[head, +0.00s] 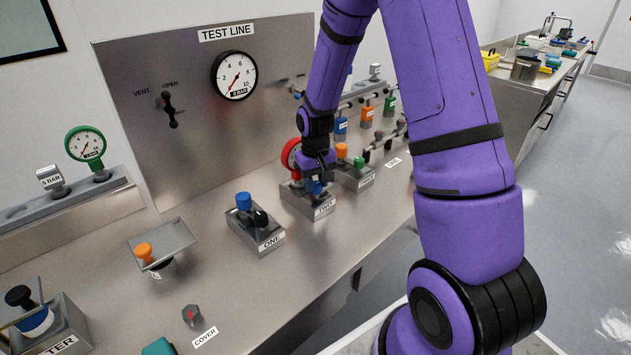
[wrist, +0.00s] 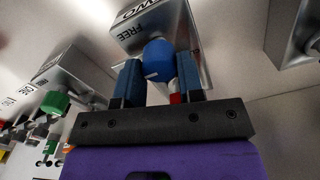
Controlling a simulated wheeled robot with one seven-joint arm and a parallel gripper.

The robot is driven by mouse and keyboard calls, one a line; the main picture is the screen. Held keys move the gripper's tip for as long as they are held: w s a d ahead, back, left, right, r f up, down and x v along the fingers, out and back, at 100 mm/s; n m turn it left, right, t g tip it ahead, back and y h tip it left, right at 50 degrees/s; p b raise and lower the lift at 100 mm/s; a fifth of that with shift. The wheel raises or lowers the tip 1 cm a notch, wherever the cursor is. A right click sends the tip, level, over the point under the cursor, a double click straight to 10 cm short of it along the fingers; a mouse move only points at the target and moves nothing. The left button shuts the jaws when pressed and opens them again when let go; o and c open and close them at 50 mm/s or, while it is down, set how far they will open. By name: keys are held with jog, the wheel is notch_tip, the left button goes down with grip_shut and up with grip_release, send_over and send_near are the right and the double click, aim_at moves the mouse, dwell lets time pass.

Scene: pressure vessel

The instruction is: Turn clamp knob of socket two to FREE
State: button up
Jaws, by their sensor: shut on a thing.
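Socket two (head: 322,208) is a grey metal block on the bench, its label partly visible. In the wrist view the block (wrist: 150,20) carries the words TWO and FREE. Its clamp knob (wrist: 158,58) looks blue and rounded, with a short white mark low on its face. My gripper (wrist: 158,82) has one finger on each side of the knob and is shut on it. In the head view my gripper (head: 316,186) is over socket two and hides most of the knob. A red-rimmed gauge (head: 290,154) stands just behind, partly hidden by my gripper.
Another block (head: 357,178) with orange and green parts stands close on the right. The steel TEST LINE panel (head: 190,90) rises behind.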

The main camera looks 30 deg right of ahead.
aim_at(315, 183)
jog(key=o, duration=0.9)
notch_tip(315, 183, up, 11)
jog(key=shift+f, duration=0.1)
dwell(0.6)
